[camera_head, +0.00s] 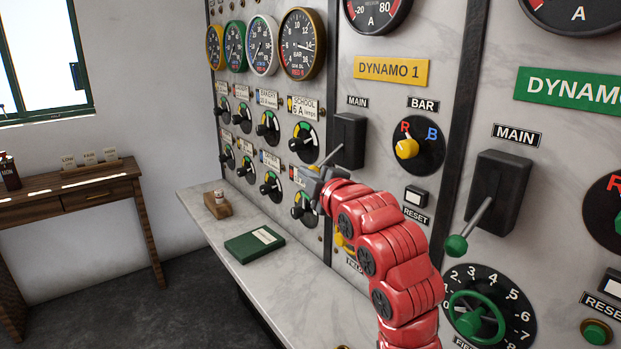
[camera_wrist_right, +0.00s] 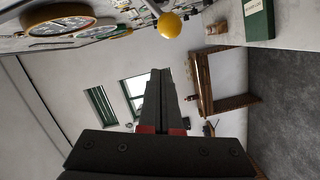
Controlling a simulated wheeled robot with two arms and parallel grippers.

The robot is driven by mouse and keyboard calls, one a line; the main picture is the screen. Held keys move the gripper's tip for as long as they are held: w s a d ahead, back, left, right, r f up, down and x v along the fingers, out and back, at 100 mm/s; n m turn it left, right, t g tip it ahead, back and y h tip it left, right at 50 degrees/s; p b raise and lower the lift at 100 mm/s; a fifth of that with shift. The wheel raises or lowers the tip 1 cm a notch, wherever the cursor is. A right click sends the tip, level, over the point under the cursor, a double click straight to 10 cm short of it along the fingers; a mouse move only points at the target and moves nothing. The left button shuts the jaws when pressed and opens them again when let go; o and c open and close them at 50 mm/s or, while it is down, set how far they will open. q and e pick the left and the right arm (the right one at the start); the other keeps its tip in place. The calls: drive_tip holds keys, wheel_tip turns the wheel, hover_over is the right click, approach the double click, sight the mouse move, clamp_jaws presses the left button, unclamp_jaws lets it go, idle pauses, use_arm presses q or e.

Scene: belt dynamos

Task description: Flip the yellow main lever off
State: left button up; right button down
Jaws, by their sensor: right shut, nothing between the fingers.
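The main lever of DYNAMO 1 sits in a black switch box (camera_head: 349,140) below the yellow plate. Its thin rod (camera_head: 333,154) slants out and down to the left. In the head view its knob is hidden by my right gripper (camera_head: 308,173). In the right wrist view the yellow ball knob (camera_wrist_right: 169,25) shows just beyond the fingertips (camera_wrist_right: 159,72), with a visible gap in the picture. The right gripper is shut and empty, close to the lever's end; contact cannot be told. My left gripper is not in view.
A green-knobbed main lever (camera_head: 457,243) stands out from the panel to the right. A yellow selector (camera_head: 406,148) and rows of small knobs flank the DYNAMO 1 switch. A green book (camera_head: 255,244) and small wooden block (camera_head: 218,206) lie on the marble ledge (camera_head: 205,222).

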drive_tip(key=b+v, duration=0.2)
drive_tip(key=v, duration=0.8)
drive_tip(key=shift+s, duration=0.2)
drive_tip(key=shift+a, duration=0.1)
